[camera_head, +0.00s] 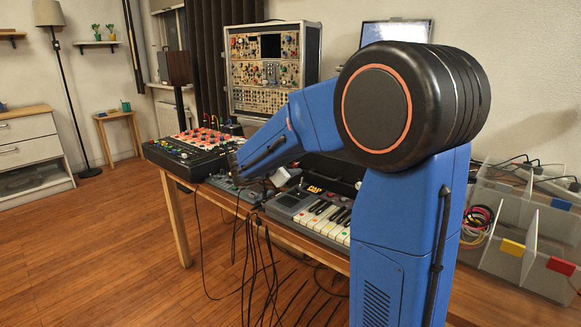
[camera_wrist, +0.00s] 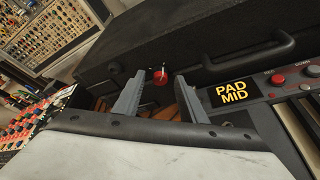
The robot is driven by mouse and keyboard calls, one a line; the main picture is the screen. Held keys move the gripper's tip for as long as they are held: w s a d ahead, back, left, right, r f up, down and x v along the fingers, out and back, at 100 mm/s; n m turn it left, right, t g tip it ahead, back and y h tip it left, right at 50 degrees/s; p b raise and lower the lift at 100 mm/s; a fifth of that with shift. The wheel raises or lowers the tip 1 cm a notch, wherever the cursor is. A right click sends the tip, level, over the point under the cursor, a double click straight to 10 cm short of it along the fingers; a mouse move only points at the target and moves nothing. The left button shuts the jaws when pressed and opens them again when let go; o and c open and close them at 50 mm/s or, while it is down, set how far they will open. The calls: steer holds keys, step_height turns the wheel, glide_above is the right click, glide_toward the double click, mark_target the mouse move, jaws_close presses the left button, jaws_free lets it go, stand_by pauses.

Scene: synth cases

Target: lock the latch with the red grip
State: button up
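The red grip (camera_wrist: 160,78) of the latch shows in the wrist view, small, on the front of a black case (camera_wrist: 140,47). A thin pale metal piece sits at the grip. My gripper (camera_wrist: 160,84) is open and empty, with one grey finger to the left of the grip and one to the right in the picture. The grip appears between the fingertips, seemingly beyond them; I cannot tell the exact gap. In the head view my blue arm hides the latch, and my gripper is hard to make out.
The case has a black handle (camera_wrist: 250,58) right of the latch. A keyboard synthesizer (camera_head: 322,215) with a lit screen (camera_wrist: 232,95) lies in front of it. A red-topped mixer (camera_head: 188,150), a modular rack (camera_head: 268,62) and hanging cables (camera_head: 250,250) are nearby. Clear bins (camera_head: 520,230) stand at right.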

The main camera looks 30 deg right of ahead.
steer(key=v, duration=1.7)
steer(key=shift+a+r, duration=0.15)
steer(key=shift+r, duration=0.05)
steer(key=s+d+f+m, duration=0.1)
steer(key=s, duration=0.1)
steer(key=s+d+f+m+g+y, duration=0.1)
steer(key=s, duration=0.2)
steer(key=s+d+f+m+g+y, duration=0.1)
steer(key=s, duration=0.1)
steer(key=shift+s+d+f+m, duration=0.25)
steer(key=shift+f+m, duration=0.05)
steer(key=s+a+f+m+y, duration=0.2)
steer(key=s+f+m+y, duration=0.1)
steer(key=s, duration=0.4)
steer(key=s+a+f+m+y, duration=0.3)
steer(key=s+f+m, duration=0.2)
steer(key=s, duration=0.3)
steer(key=s+a+f+m+y, duration=0.2)
steer(key=s+f+m+y, duration=0.2)
steer(key=s, duration=0.4)
steer(key=shift+s+a+m+g, duration=0.25)
steer(key=shift+m+g, duration=0.05)
steer(key=shift+m, duration=0.5)
